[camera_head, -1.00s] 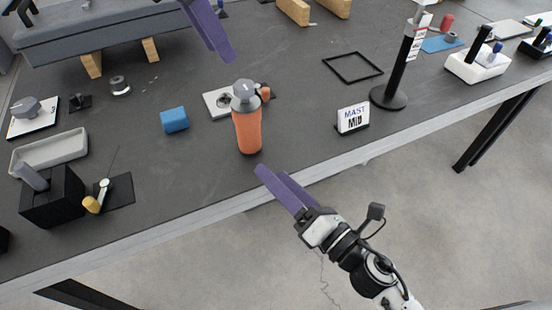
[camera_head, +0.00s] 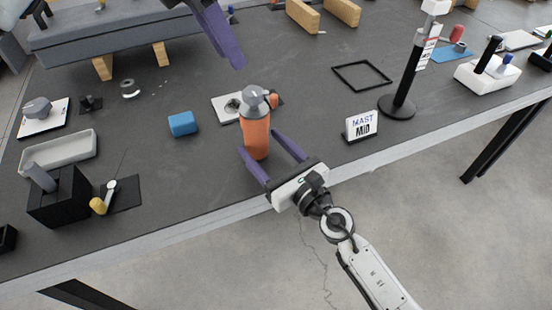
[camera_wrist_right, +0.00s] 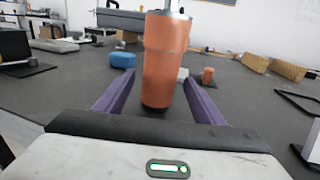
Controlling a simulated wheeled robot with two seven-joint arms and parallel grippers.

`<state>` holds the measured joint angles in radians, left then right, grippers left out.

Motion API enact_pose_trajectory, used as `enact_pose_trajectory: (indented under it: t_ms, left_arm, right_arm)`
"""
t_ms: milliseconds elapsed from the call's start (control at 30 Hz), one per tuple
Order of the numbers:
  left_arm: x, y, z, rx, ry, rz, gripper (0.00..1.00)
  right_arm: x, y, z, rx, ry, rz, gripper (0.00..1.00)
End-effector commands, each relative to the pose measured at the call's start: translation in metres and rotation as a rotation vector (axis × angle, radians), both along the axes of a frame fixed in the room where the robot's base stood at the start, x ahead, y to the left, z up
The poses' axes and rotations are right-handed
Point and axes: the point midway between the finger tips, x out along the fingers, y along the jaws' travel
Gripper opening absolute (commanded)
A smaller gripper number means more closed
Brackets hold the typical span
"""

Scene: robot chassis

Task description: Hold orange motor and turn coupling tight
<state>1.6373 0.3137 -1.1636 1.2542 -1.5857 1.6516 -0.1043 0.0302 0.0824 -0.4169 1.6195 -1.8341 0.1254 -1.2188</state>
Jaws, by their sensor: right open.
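The orange motor (camera_head: 256,138) stands upright on the dark table near its front edge, with the grey coupling (camera_head: 253,99) on top. My right gripper (camera_head: 259,144) is open, its purple fingers on either side of the motor's lower body.
A white plate (camera_head: 228,108) lies just behind the motor. A blue block (camera_head: 183,124) is to the left. The MAST MID sign (camera_head: 361,126) and a black post (camera_head: 400,100) stand to the right. The table's front edge (camera_head: 220,208) is close.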

Motion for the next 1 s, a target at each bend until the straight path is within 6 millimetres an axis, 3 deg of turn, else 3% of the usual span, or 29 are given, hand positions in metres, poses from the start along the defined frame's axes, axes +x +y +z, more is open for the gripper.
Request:
enact_pose_trajectory:
  t_ms: [200, 600, 900, 1000]
  left_arm:
    - [0.000, 0.000, 0.000, 0.000, 0.000, 0.000, 0.31]
    - [0.000, 0.000, 0.000, 0.000, 0.000, 0.000, 0.31]
    - [0.000, 0.000, 0.000, 0.000, 0.000, 0.000, 0.31]
    - [0.000, 0.000, 0.000, 0.000, 0.000, 0.000, 0.31]
  right_arm:
    - [0.022, 0.014, 0.001, 0.001, -0.001, 0.002, 0.63]
    - [0.027, 0.017, 0.000, 0.001, 0.001, 0.001, 0.61]
    - [0.027, 0.017, 0.000, 0.001, 0.001, 0.001, 0.11]
    - [0.027, 0.017, 0.000, 0.001, 0.001, 0.001, 0.00]
